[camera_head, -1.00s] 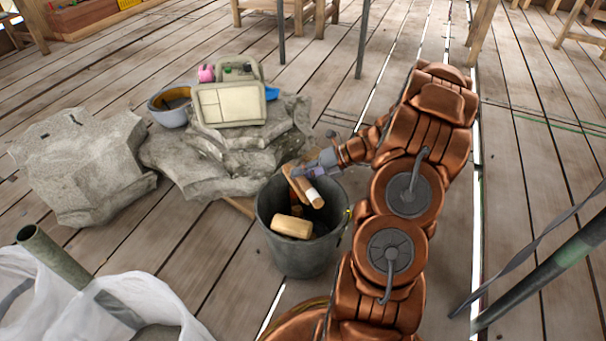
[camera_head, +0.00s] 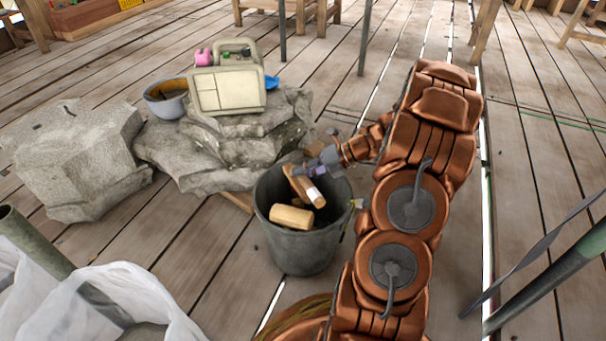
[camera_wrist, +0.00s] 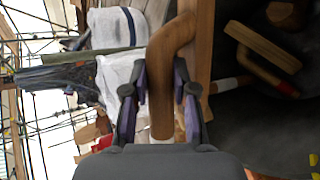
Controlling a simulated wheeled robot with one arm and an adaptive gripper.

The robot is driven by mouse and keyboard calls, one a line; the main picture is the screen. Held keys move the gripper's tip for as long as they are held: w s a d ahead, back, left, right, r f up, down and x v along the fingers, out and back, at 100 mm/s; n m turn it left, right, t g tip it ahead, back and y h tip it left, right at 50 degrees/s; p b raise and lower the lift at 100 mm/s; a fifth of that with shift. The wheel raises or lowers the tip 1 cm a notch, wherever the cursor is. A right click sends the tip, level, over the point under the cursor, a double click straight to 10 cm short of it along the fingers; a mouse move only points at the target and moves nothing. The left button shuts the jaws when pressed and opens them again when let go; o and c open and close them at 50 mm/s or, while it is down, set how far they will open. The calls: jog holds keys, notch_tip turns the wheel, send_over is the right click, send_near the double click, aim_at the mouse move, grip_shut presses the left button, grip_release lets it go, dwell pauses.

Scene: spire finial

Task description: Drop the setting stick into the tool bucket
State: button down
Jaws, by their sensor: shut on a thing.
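My gripper (camera_head: 318,168) hangs over the rim of the dark grey tool bucket (camera_head: 302,258). In the wrist view my gripper (camera_wrist: 160,80) has its fingers on either side of a bent brown wooden stick, the setting stick (camera_wrist: 172,50), and is shut on it. The head view shows a wooden piece with a white band, which seems to be the setting stick (camera_head: 303,186), tilted above the bucket's opening. The wrist view shows the bucket's dark inside (camera_wrist: 250,130) on the right. A pale wooden block-like tool (camera_head: 291,217) lies in the bucket.
Left of the bucket, broken stone slabs (camera_head: 215,165) carry a beige case (camera_head: 226,92) and a grey bowl (camera_head: 166,100). A white sack (camera_head: 130,295) is at front left. A grey-green pole (camera_head: 550,275) crosses the right. Plank floor behind is partly clear.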

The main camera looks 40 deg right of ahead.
jog(key=c, duration=0.8)
grip_release()
jog(key=shift+c, duration=0.2)
jog(key=v, duration=1.2)
jog(key=s+a+r+n+g+h+p, duration=0.1)
jog(key=s+a+r+n+g+p, duration=0.25)
jog(key=a+r+n+p, duration=0.75)
jog(key=s+a+r+n+g+h+p, duration=0.15)
jog(key=a+r+n+g+p, duration=0.25)
jog(key=a+r+n+p, duration=0.8)
jog(key=s+a+r+n+h+p, duration=0.2)
jog(key=s+r+n+p, duration=0.3)
jog(key=r, duration=0.4)
jog(key=s+a+r+n+g+h+p, duration=0.1)
jog(key=s+a+r+n+h+p, duration=0.1)
jog(key=s+r+n+p, duration=0.4)
jog(key=s+a+r+n+h+p, duration=0.3)
jog(key=s+r+n+p, duration=0.3)
jog(key=s+r+p, duration=0.2)
notch_tip(320, 180, up, 5)
jog(key=shift+f+p, duration=0.2)
jog(key=shift+p, duration=0.85)
